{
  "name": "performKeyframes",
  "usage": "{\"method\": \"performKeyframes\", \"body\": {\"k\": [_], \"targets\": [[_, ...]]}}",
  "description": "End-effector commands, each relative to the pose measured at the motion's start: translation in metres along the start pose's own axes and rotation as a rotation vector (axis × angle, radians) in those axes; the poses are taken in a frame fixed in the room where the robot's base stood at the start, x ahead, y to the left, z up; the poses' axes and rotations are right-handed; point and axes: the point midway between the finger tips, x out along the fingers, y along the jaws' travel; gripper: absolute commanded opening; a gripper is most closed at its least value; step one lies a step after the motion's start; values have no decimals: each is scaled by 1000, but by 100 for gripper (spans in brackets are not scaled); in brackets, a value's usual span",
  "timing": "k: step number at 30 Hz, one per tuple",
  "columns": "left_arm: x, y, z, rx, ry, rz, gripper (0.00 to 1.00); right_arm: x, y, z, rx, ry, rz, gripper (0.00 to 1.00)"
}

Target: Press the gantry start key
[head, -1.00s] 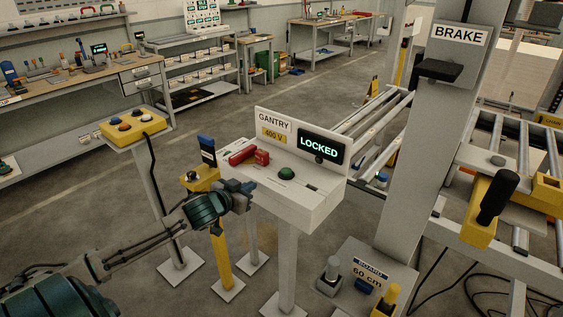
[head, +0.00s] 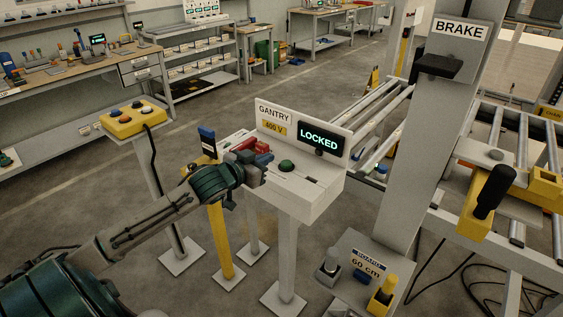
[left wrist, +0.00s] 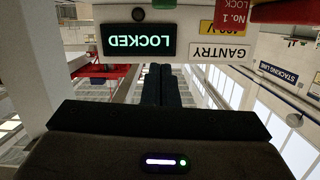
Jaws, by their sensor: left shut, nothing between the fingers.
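The gantry console (head: 318,194) is a white box on a post, with a sloping top and an upright back panel. Its display (head: 319,138) reads LOCKED, also in the left wrist view (left wrist: 140,40), upside down. A round green button (head: 286,166) sits on the top; no key is labelled as start. A red lock piece (head: 250,145) lies left of it, partly hidden by my gripper; its tag (left wrist: 232,17) reads "No. 1 LOCK". My left gripper (head: 262,168) is over the console's left part, left of the green button, shut and empty. Its fingers (left wrist: 163,85) are together. My right gripper is out of view.
A yellow post with a blue-topped piece (head: 207,140) stands just left of the console. A yellow button box (head: 134,119) is further left. The BRAKE column (head: 423,150) and roller conveyor rise at right. A foot-level "60 cm" board (head: 367,268) is lower right.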

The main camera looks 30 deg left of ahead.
Motion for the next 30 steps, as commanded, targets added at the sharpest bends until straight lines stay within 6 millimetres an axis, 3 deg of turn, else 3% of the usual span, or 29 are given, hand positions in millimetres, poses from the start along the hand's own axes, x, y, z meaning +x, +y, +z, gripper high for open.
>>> {"method": "performKeyframes", "body": {"k": [16,21,30], "targets": [[80,1,-3,-7,2,2,0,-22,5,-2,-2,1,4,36],[83,1,26,-2,-3,1,0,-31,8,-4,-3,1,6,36],[86,0,39,0,0,1,0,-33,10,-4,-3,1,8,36]]}}
